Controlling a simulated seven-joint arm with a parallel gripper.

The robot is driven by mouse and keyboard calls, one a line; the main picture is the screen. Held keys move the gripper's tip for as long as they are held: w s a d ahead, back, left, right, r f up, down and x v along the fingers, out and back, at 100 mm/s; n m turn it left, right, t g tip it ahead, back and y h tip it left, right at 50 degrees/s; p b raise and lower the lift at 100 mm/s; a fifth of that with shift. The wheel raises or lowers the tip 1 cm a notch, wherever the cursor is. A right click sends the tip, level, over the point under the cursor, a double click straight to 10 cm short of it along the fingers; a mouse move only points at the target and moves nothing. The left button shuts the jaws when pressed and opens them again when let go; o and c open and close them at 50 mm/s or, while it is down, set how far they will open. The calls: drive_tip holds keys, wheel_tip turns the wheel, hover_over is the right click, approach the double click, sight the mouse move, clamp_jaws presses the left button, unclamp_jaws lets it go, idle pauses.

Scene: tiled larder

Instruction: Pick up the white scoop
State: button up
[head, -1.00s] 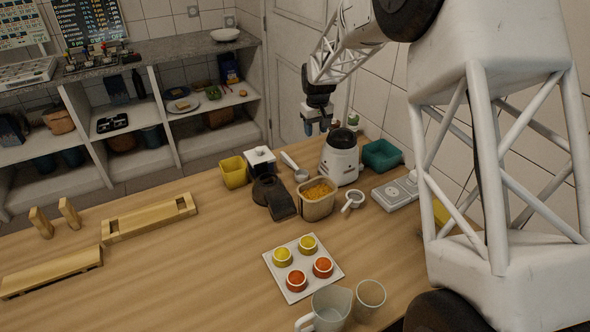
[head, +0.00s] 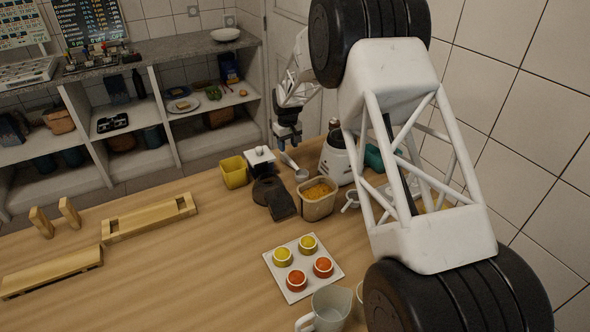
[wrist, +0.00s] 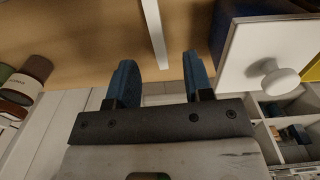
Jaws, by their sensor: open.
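The white scoop (head: 302,175) lies on the wooden table near its far edge, its handle pointing away toward my gripper. In the wrist view its pale handle (wrist: 154,28) runs between and beyond my fingertips, at the table's edge. My gripper (head: 287,145) is at the handle's far end in the head view, with blue fingers. In the wrist view my gripper (wrist: 158,70) is open, one finger on each side of the handle's line, with nothing held. I cannot tell the exact height of the fingers over the handle.
A yellow tub (head: 235,173), dark scoop-like piece (head: 281,206), tub of orange food (head: 317,205) and white canister (head: 335,162) crowd nearby.

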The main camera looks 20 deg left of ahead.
sight(289, 159)
drive_tip(key=shift+f, duration=0.1)
drive_tip(key=shift+f, duration=1.2)
drive_tip(key=shift+f, duration=0.1)
drive_tip(key=shift+w+d+f, duration=0.1)
drive_tip(key=shift+f, duration=1.15)
drive_tip(key=shift+w+f, duration=0.1)
drive_tip(key=shift+f, duration=1.15)
drive_tip(key=shift+c, duration=0.3)
clamp_jaws()
